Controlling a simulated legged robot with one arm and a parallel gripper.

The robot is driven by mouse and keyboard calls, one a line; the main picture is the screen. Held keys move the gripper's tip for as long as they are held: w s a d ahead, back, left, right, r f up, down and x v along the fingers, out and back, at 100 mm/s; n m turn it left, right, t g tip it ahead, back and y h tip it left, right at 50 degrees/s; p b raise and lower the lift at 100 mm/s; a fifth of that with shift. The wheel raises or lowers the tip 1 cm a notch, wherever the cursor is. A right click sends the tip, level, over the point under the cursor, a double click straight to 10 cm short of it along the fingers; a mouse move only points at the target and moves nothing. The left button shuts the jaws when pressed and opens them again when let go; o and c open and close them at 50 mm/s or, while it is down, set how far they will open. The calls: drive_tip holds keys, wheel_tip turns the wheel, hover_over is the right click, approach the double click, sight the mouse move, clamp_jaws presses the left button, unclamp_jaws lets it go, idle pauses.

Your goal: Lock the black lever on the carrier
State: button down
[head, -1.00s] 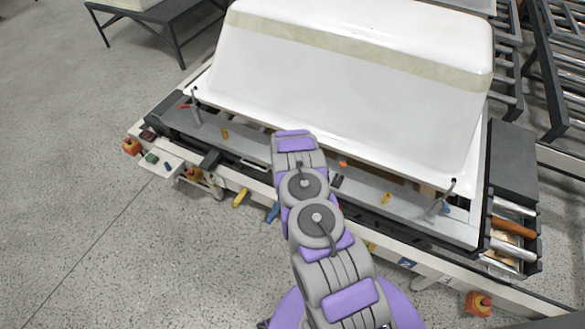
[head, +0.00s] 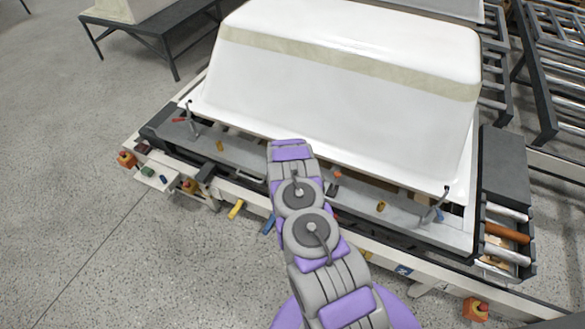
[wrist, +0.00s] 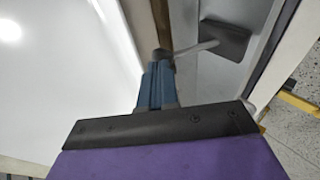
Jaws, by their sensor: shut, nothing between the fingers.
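The carrier (head: 240,152) is a grey metal frame under an upturned white bathtub shell (head: 340,85). In the wrist view, a flat black lever (wrist: 228,40) on a pale rod lies over the grey carrier surface, at the upper right. My gripper (wrist: 161,56) has blue fingers, shut and empty. Its tips show just left of the lever's rod; I cannot tell whether they touch it. In the head view, my arm hides the gripper and much of the carrier's middle front, so the black lever is not clear there.
Clamp handles stand at the carrier's left (head: 190,118) and right (head: 435,205). Yellow (head: 236,209) and blue (head: 268,223) handles stick out in front. A side box with rollers (head: 506,232) is at the right.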

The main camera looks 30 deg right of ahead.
drive_tip(key=a+p+v, duration=0.1)
drive_tip(key=p+v, duration=0.1)
drive_tip(key=v, duration=1.1)
drive_tip(key=shift+f, duration=0.3)
drive_tip(key=shift+d, duration=0.2)
